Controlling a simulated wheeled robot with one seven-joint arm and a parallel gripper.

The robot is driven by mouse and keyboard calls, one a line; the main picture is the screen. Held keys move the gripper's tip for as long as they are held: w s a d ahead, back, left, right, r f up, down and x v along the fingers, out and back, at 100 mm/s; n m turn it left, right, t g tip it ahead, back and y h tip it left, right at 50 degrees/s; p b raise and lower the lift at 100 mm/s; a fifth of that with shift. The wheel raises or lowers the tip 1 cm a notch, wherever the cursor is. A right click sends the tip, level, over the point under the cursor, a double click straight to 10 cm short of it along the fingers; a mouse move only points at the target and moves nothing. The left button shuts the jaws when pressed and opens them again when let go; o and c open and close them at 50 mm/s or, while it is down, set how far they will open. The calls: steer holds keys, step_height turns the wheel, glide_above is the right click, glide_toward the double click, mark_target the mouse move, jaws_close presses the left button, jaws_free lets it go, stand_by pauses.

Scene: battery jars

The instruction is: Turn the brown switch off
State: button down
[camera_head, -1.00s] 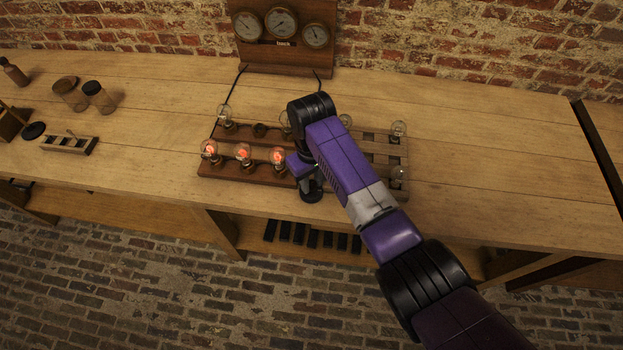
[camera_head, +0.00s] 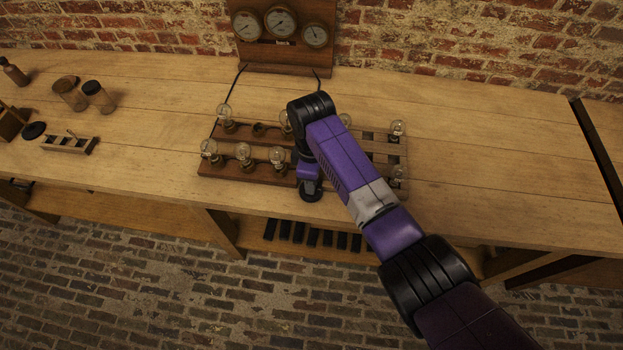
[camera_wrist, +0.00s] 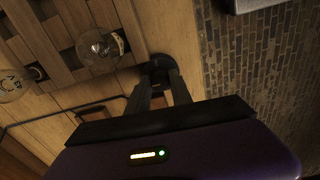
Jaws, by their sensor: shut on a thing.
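My gripper (camera_wrist: 160,80) points down at the front edge of the bulb boards. In the wrist view its two fingers close on a small dark round piece (camera_wrist: 158,64), which appears to be the switch; its brown colour cannot be made out in the dim light. In the head view my arm hides the switch and the fingertips. The brown wooden board (camera_head: 262,175) with a front row of glass bulbs (camera_head: 243,154) lies just left of my gripper, and these bulbs are dark. Part of a lighter slatted board shows to the right.
A gauge panel (camera_head: 262,57) with three dials stands at the back against the brick wall. Jars (camera_head: 98,96), a bottle (camera_head: 14,72) and a small rack (camera_head: 68,144) are at the far left. The bench top to the right (camera_head: 500,160) is clear.

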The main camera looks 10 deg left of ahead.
steer(key=shift+w+a+n, duration=0.1)
steer(key=shift+n, duration=0.3)
steer(key=c, duration=1.1)
jaws_free()
steer(key=shift+c, duration=0.2)
steer(key=shift+r, duration=0.1)
step_height(320, 180, up, 8)
steer(key=shift+f+b, duration=0.15)
steer(key=shift+b, duration=0.25)
